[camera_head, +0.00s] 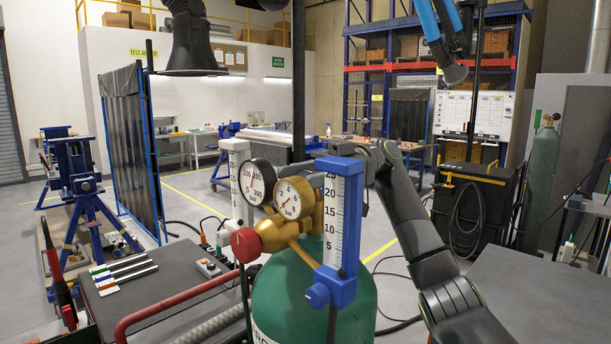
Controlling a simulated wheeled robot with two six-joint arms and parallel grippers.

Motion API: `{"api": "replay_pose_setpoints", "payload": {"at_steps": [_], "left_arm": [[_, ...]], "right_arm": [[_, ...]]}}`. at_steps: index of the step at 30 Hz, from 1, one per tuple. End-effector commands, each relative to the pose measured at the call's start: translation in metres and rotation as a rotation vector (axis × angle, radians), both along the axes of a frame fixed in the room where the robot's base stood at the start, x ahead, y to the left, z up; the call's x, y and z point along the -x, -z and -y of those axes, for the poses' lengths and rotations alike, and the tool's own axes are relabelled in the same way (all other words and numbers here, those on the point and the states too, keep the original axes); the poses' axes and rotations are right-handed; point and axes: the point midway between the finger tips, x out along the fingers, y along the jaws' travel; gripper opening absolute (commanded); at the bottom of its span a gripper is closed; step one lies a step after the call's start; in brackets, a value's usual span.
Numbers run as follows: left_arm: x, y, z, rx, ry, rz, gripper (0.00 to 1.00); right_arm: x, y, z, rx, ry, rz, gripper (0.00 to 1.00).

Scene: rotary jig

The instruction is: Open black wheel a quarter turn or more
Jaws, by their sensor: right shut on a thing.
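A green gas cylinder (314,303) stands at the front centre with a brass regulator (306,215) on top. The regulator carries two round gauges, a red knob (245,245) and a blue-framed flow tube (339,225). My right gripper (362,156) reaches in from the right, behind the top of the flow tube, at the height of the valve top. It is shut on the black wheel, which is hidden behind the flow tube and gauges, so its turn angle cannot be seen. My left gripper is not in view.
A second flow tube (238,183) stands behind the gauges at the left. A red bent pipe (170,303) and a dark bench (150,283) with several markers lie at the front left. A grey table (545,298) is at the right. Hoses lie on the floor.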

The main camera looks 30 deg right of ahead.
Motion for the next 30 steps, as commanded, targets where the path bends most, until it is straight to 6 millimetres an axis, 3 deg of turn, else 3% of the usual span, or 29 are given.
{"api": "replay_pose_setpoints", "payload": {"at_steps": [12, 30], "left_arm": [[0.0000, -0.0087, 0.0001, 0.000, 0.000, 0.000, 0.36], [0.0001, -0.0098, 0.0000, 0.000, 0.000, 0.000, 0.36]], "right_arm": [[0.0038, 0.0006, 0.0010, 0.004, -0.241, -0.002, 0.29], [0.0048, 0.0027, 0.0020, 0.007, -0.293, -0.004, 0.29]]}}
